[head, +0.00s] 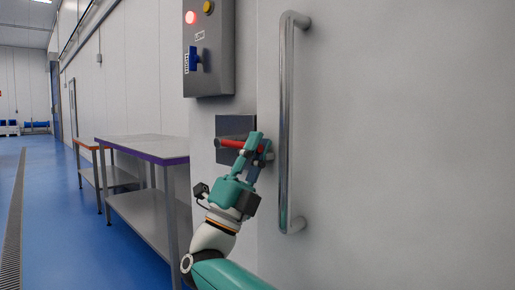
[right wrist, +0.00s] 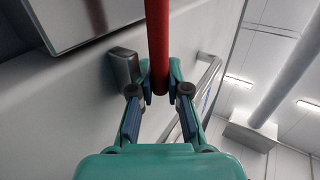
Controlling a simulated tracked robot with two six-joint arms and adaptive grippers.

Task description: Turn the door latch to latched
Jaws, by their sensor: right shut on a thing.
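The door latch has a red handle (head: 231,144) in front of a dark grey plate (head: 236,124) on the wall beside the door. In the head view the handle lies close to level, tilted slightly. My right gripper (head: 257,147) is shut on the handle near its right end. In the right wrist view the red handle (right wrist: 157,40) runs between the two fingers (right wrist: 160,92) of the gripper. A small grey metal block (right wrist: 123,67) shows beside the left finger there. The handle's pivot is not clear to see. My left gripper is not in view.
A long vertical door handle (head: 287,120) stands just right of my right gripper. A grey control box (head: 215,75) with a red light and a blue switch hangs above the latch. A steel table (head: 150,148) stands at the left. Blue floor (head: 60,230) is clear at far left.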

